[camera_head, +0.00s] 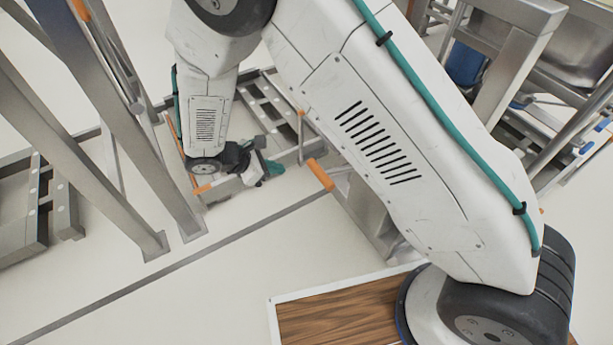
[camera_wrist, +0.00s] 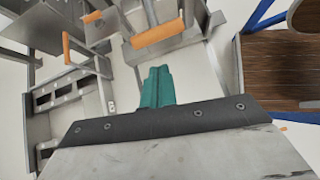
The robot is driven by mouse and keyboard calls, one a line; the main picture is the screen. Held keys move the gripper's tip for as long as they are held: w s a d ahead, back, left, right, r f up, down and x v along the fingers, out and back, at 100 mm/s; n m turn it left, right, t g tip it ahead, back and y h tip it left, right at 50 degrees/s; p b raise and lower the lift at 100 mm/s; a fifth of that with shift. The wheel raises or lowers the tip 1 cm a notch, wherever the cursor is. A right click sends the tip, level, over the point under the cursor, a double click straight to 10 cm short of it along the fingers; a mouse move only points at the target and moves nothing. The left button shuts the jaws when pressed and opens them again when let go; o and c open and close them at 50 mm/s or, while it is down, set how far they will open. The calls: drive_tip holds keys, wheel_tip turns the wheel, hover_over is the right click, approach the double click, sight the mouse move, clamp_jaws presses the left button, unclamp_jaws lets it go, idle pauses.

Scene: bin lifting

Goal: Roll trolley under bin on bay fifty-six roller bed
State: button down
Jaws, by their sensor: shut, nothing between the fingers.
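My gripper (camera_head: 268,171) hangs low at the end of my arm; its teal fingers also show in the wrist view (camera_wrist: 157,86). They are shut and empty. A low steel frame with pale dots along its rails (camera_head: 288,152) lies around and behind the gripper, partly hidden by my arm; it shows at left in the wrist view (camera_wrist: 62,97). An orange handle (camera_head: 320,174) on steel parts stands right of the gripper, apart from it. I cannot tell which steel frame is the trolley or the roller bed. A rounded steel tub (camera_head: 585,52), possibly a bin, is cut off at upper right.
Steel uprights (camera_head: 105,95) stand at left, with a similar low frame (camera_head: 62,205) beyond. A wood-topped surface with a white edge (camera_head: 340,310) is at the bottom. Steel racking (camera_head: 520,50) fills the upper right. Pale floor (camera_head: 160,300) is clear at lower left.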

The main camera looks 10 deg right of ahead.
wheel_tip(320, 180, down, 5)
drive_tip(key=a+n, duration=0.2)
drive_tip(key=w+d+f, duration=0.3)
drive_tip(key=d+f, duration=0.2)
drive_tip(key=d, duration=0.6)
drive_tip(key=shift+t, duration=0.4)
drive_tip(key=shift+d+f, duration=0.1)
drive_tip(key=shift+d, duration=0.05)
